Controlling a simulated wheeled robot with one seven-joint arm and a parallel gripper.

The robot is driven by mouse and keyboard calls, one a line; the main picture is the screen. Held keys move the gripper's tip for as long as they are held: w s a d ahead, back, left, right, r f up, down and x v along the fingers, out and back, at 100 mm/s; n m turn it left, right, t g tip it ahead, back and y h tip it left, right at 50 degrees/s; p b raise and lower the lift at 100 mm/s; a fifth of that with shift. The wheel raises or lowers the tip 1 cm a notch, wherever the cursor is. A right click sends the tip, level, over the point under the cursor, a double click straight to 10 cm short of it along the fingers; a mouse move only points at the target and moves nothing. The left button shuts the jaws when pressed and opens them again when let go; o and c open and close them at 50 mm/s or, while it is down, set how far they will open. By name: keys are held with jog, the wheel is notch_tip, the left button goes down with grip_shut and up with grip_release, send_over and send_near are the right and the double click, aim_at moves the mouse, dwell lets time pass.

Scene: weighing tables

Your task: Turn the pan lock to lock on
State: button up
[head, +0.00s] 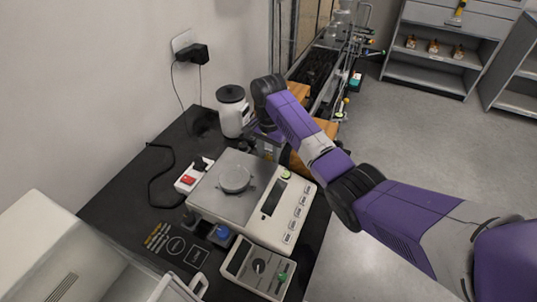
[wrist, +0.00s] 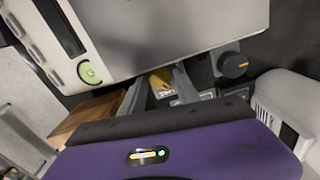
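The balance (head: 285,225) stands on the black table with a round pan (head: 234,178) on its top plate. It also shows in the wrist view (wrist: 185,30), filling the upper part. The knob is to the right of the fingers, not touching.
A white lidded jar (head: 232,112) stands behind the balance, close to my gripper. A control box (head: 258,268) with knobs is in front. A power strip (head: 190,176) with a red switch is on the left. Open floor (head: 425,135) lies to the right.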

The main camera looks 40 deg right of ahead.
grip_shut()
jog(key=shift+r+n+p, duration=0.15)
jog(key=shift+n+p, duration=0.95)
jog(key=shift+n, duration=0.2)
jog(key=shift+n+p, duration=0.7)
jog(key=shift+n, duration=0.9)
jog(key=shift+o, duration=2.2)
grip_release()
